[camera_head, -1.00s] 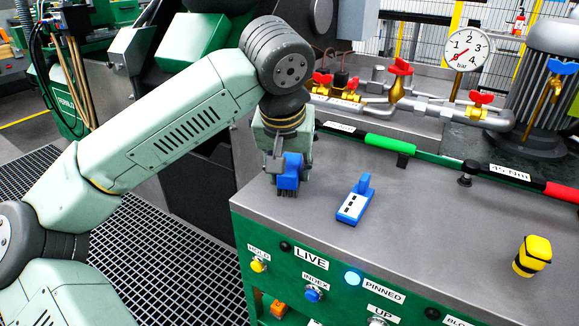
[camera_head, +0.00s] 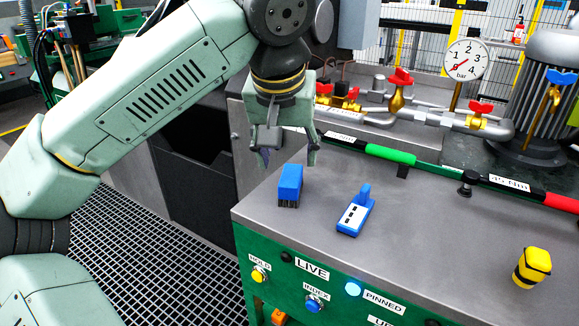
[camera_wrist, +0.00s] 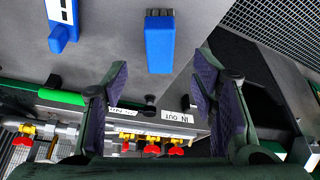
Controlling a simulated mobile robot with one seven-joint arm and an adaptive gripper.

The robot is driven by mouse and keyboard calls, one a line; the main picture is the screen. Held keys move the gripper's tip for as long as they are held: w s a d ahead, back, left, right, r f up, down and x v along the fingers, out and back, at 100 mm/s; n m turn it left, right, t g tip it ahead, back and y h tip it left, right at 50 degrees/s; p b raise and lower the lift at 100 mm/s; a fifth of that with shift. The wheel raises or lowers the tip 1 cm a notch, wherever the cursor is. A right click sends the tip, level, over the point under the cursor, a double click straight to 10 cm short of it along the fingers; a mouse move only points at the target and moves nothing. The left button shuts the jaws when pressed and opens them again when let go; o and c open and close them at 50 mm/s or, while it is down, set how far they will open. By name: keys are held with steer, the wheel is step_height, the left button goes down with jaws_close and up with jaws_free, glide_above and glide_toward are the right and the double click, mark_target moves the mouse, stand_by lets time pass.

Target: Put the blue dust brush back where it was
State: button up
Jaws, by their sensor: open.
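The blue dust brush (camera_head: 289,185) stands on the grey bench top (camera_head: 330,262) near its left end, dark bristles down. It also shows in the wrist view (camera_wrist: 160,45), with the bristles toward the top of the picture. My gripper (camera_head: 288,160) is open and empty, a little above and behind the brush, apart from it. In the wrist view its spread fingers (camera_wrist: 165,85) have nothing between them.
Another blue tool (camera_head: 356,213) with a white dotted face lies right of the brush. A yellow-and-black item (camera_head: 532,265) stands at the right. Behind are a green-handled bar (camera_head: 391,155), pipes with red valves (camera_head: 400,78) and a gauge (camera_head: 466,53). The bench's middle is clear.

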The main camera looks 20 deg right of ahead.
steer(key=v, duration=0.4)
